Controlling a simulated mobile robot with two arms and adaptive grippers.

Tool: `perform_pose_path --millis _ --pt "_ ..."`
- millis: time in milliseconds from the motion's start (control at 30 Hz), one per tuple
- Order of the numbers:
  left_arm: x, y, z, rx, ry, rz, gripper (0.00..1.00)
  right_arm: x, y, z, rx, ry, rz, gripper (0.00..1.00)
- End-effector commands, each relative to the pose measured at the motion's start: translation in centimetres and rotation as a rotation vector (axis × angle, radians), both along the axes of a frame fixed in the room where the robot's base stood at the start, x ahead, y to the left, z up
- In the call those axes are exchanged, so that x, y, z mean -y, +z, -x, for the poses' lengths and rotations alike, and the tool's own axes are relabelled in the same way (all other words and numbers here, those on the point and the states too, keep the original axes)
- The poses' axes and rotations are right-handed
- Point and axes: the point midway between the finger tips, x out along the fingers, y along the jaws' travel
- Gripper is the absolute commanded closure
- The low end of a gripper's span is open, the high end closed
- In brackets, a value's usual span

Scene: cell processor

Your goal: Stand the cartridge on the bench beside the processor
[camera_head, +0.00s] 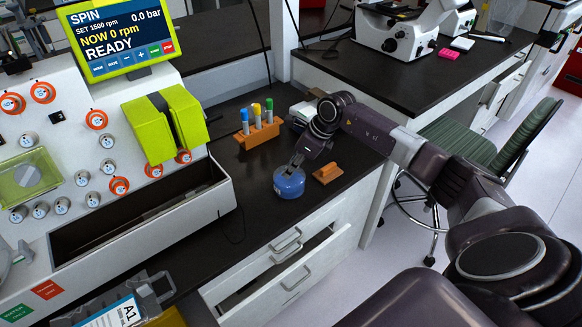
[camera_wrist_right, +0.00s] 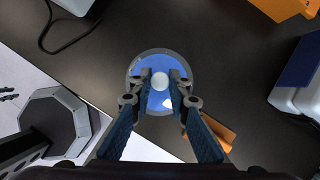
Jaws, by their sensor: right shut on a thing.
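The cartridge (camera_head: 290,184), a round blue piece with a clear rim, is at the front part of the dark bench, right of the processor (camera_head: 70,150). It looks upright, at or just above the bench top; I cannot tell if it touches. My right gripper (camera_head: 298,163) comes down from above and is shut on its middle. In the right wrist view the cartridge (camera_wrist_right: 161,60) shows its blue top and pale round centre between the fingertips (camera_wrist_right: 160,82).
An orange rack with several capped tubes (camera_head: 258,135) stands behind the cartridge. A small orange block (camera_head: 327,173) lies close to its right. A drawer below the bench (camera_head: 285,280) is partly open. A thin dark cable (camera_head: 232,236) lies left of the cartridge.

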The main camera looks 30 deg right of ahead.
Motion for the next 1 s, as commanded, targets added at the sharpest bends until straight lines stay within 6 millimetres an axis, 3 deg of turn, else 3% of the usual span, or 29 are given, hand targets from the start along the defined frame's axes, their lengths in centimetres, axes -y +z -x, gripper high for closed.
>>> perform_pose_path --millis 67,100,233,633,1000 --pt "0.0 -0.3 0.0 0.0 0.0 0.0 0.76 0.0 -0.3 0.0 0.001 0.0 0.0 1.0" --pt "0.0 -0.3 0.0 0.0 0.0 0.0 0.76 0.0 -0.2 0.0 0.0 0.0 0.0 0.81" --pt "0.0 -0.2 0.0 0.0 -0.001 0.0 0.76 0.0 -0.2 0.0 -0.001 0.0 0.001 0.67" --pt "0.1 -0.1 0.0 0.0 -0.002 0.001 0.76 0.2 0.4 0.1 0.0 -0.001 0.002 0.66" --pt "0.1 -1.3 0.0 0.0 -0.003 0.001 0.76 2.1 7.0 2.8 0.003 0.0 0.004 0.66"
